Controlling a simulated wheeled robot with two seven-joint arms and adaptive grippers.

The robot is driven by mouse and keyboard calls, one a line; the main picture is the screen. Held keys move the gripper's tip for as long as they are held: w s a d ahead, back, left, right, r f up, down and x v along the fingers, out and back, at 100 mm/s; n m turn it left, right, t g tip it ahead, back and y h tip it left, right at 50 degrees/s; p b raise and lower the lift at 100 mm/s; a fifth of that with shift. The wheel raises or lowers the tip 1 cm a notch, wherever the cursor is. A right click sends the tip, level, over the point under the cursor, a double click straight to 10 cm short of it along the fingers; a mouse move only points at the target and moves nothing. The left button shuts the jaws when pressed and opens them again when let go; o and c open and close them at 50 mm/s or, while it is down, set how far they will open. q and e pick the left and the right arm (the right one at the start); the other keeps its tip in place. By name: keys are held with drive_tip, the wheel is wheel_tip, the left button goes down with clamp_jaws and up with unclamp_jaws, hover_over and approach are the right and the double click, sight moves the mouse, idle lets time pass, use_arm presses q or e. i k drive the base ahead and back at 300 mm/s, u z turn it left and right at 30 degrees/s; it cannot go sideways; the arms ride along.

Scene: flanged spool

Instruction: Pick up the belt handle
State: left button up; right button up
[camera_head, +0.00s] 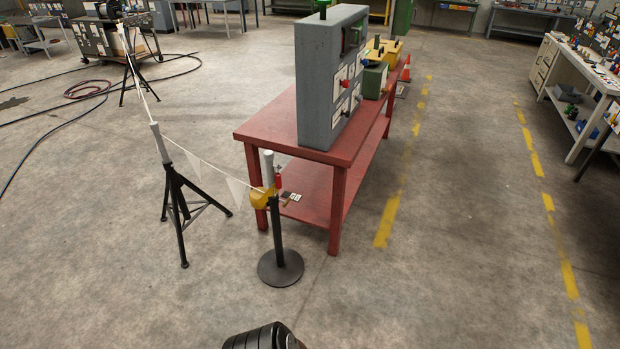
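A black post (277,235) with a round base stands upright on the floor in front of the red table. A yellow piece (262,197) sits at its upper part, where a white line with hanging pennants (237,190) meets it. A small red part (278,181) and a light grey top (268,167) show there too. I cannot tell which of these pieces is the belt handle. The line runs left to a black tripod stand (178,205) with a grey top, then on to a farther tripod.
The red table (265,131) behind the post carries a tall grey cabinet (325,80) and a green box (374,82). An orange cone (405,70) stands beyond. Hoses (88,90) lie at left.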

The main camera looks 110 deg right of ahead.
sight(278, 176)
drive_tip(key=z, duration=4.4)
drive_tip(key=i, duration=2.75)
drive_tip(key=u, duration=3.05)
